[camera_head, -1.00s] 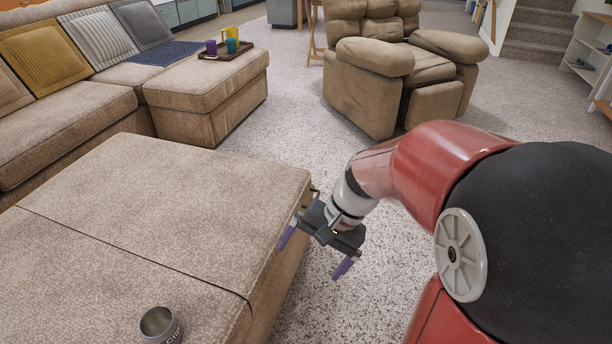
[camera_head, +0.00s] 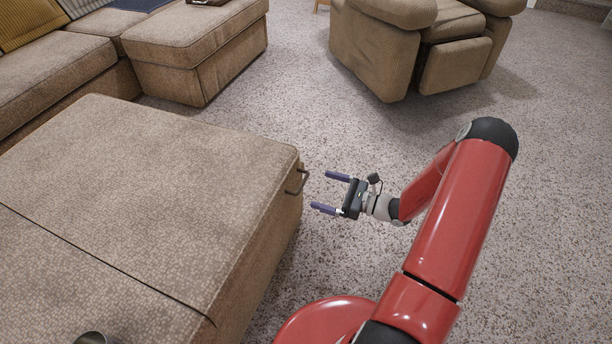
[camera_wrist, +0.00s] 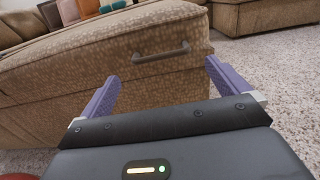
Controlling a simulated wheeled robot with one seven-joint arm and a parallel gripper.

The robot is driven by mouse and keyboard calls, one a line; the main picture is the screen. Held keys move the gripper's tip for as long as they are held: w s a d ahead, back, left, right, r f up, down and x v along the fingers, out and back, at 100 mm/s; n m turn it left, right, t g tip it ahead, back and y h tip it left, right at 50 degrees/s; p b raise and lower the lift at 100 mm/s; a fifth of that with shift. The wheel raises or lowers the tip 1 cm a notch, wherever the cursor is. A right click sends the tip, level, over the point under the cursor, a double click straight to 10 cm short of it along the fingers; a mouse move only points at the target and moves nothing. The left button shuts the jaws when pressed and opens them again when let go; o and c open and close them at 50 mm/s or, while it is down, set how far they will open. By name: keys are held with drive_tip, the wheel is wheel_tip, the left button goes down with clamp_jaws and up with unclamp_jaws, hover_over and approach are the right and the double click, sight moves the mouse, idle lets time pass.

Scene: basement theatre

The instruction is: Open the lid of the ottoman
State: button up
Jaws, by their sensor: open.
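The ottoman (camera_head: 160,190) is a large tan patterned block at the left in the head view, its top flat and split by a seam. A dark bar handle (camera_head: 297,180) sits on its right side near the top edge. My gripper (camera_head: 320,192) is open and empty, just right of the handle and apart from it, fingers pointing left towards it. In the wrist view the handle (camera_wrist: 162,53) shows on the ottoman's front face (camera_wrist: 150,90), beyond and between the two purple fingers (camera_wrist: 161,80). The lid looks closed.
A metal cup (camera_head: 95,338) stands on the ottoman at the bottom edge. A sectional sofa (camera_head: 190,45) is at the back left and a recliner (camera_head: 420,50) at the back. Speckled carpet (camera_head: 540,200) to the right is clear.

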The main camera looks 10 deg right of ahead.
sight(303, 182)
drive_tip(key=shift+x, duration=3.85)
drive_tip(key=shift+c, duration=0.3)
